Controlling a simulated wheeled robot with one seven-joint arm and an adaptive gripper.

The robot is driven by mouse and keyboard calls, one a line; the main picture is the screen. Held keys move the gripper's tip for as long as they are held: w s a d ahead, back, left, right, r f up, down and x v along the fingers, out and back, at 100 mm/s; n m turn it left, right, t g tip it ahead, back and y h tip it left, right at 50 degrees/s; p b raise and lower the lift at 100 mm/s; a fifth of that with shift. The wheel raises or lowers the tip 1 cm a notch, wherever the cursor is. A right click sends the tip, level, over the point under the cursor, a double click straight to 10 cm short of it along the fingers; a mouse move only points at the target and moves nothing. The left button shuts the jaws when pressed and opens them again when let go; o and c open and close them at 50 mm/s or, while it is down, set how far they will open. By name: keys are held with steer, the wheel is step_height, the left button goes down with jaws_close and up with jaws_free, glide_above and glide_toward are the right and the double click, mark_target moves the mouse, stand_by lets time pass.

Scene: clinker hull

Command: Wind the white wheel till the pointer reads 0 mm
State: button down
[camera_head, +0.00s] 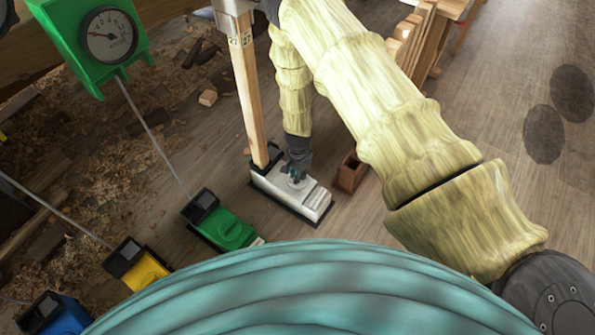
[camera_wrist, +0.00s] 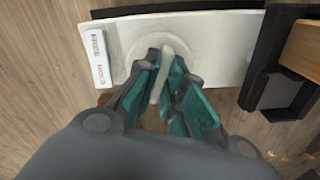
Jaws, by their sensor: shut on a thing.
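The white box (camera_head: 313,200) stands on the floor at the foot of a wooden post. Its round white wheel (camera_wrist: 133,42) shows in the wrist view, with a raised pale grip bar (camera_wrist: 161,75) across it. My gripper (camera_wrist: 163,68) points down over the wheel with its teal fingers on both sides of the bar, shut on it. In the head view my gripper (camera_head: 297,170) covers most of the wheel. No dial belonging to the white box is in sight, so its pointer cannot be read.
The wooden post (camera_head: 247,95) rises beside my arm. A green gauge (camera_head: 108,36) hangs at upper left, rod-linked to a green box (camera_head: 222,228). Yellow (camera_head: 145,272) and blue (camera_head: 55,315) boxes stand at lower left. A small brown box (camera_head: 351,173) is right of the white box.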

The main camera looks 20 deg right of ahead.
steer(key=shift+s+d+m+p, duration=0.15)
steer(key=shift+m+p, duration=0.4)
steer(key=shift+m, duration=0.55)
steer(key=shift+d, duration=0.1)
steer(key=c, duration=1.5)
jaws_free()
steer(key=shift+w+r, duration=0.2)
steer(key=shift+r, duration=0.4)
step_height(320, 180, up, 11)
steer(key=shift+s+f, duration=0.1)
